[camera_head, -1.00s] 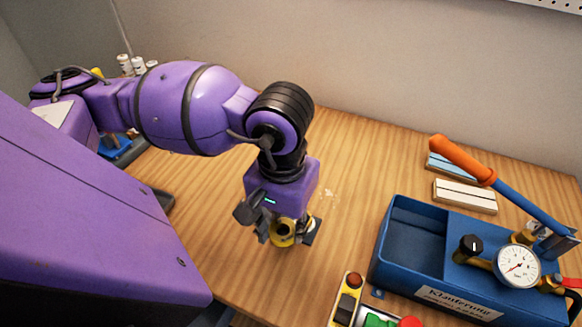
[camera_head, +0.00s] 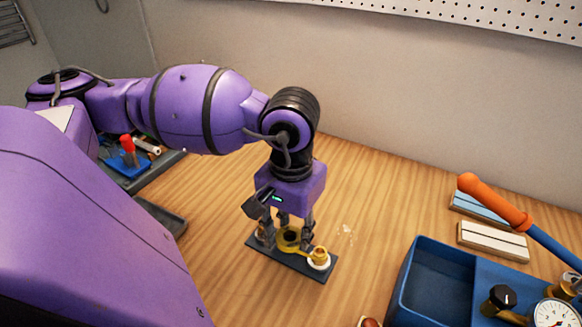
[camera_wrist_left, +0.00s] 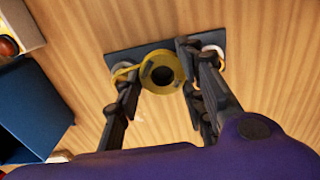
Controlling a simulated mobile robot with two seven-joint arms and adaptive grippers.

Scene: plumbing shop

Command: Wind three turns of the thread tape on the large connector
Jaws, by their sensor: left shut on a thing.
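A yellow tape spool (camera_head: 289,240) is between the fingers of my left gripper (camera_head: 290,236), which is shut on it, over a dark plate (camera_head: 312,274). A brass connector (camera_head: 320,253) with a white ring around its lower part stands upright on the plate, right of the spool. A yellow strip seems to run from the spool towards it. A second brass fitting (camera_head: 262,233) is mostly hidden behind the left finger. In the left wrist view the spool (camera_wrist_left: 165,62) shows from above, with a finger on each side. My right gripper is not in view.
A dark tray (camera_head: 162,216) is at the left. The table behind the plate is clear.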

